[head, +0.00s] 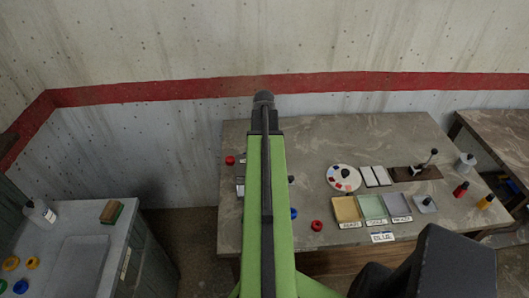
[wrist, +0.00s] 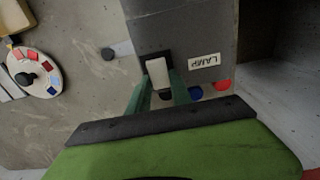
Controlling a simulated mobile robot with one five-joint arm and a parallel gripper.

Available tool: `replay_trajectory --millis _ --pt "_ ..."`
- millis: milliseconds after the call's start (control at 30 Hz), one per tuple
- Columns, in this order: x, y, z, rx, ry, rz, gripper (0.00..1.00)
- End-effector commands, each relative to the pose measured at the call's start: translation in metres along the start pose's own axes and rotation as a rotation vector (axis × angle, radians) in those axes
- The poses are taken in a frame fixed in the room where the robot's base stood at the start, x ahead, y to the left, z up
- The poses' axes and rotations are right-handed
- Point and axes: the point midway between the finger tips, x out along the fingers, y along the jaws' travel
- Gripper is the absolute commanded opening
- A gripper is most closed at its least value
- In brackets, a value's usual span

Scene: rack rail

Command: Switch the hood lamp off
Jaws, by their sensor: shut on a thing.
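In the wrist view a grey box face bears an upside-down LAMP label (wrist: 205,61). Beside the label a white switch lever (wrist: 158,72) stands out of a dark slot. The two greenish fingers of my gripper (wrist: 164,90) reach up to the lever, one on each side, and are shut on it. Which way the lever is set cannot be told from this view. In the head view my green arm reaches over the table and hides the switch and my fingers.
The stone-topped table (head: 310,150) holds a round palette (head: 343,178), several labelled trays (head: 370,207) and bottles on the right. A side counter (head: 75,250) stands at left. A red-striped wall is behind.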

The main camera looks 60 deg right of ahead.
Motion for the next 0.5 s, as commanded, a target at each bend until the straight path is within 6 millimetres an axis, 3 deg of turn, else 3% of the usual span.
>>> replay_trajectory --millis 200,467,500 --pt "-0.0002 0.0000 0.0055 0.000 0.101 0.000 0.00" --pt "-0.0004 0.0007 0.0039 0.001 0.108 0.000 0.00" --pt "-0.0004 0.0007 0.0039 0.001 0.108 0.000 0.27"
